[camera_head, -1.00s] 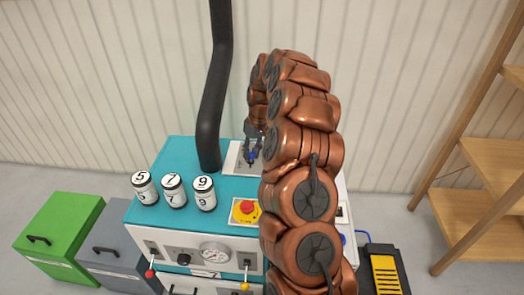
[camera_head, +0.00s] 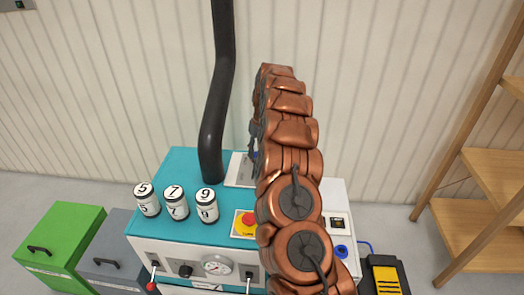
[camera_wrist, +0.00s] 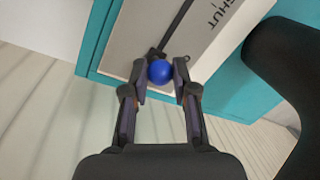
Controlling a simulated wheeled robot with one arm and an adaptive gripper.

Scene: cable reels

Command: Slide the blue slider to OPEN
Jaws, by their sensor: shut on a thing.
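The blue slider (camera_wrist: 160,71) shows as a round blue knob in the wrist view. It sits at the lower-left end of a dark straight slot (camera_wrist: 178,28) in a pale panel (camera_wrist: 134,35). The word SHUT, partly cut off by the frame, is printed beside the upper part of the slot; no OPEN label can be read. My gripper (camera_wrist: 160,73) is shut on the knob, one finger on each side. In the head view the panel (camera_head: 237,170) stands at the back of the teal machine, and my copper arm hides most of the gripper and slider.
A thick black pipe (camera_head: 213,120) rises just left of the panel and also shows in the wrist view (camera_wrist: 290,75). Several numbered white cylinders (camera_head: 175,203) and a red emergency button (camera_head: 248,220) are on the teal top (camera_head: 180,165). A ribbed wall stands behind.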

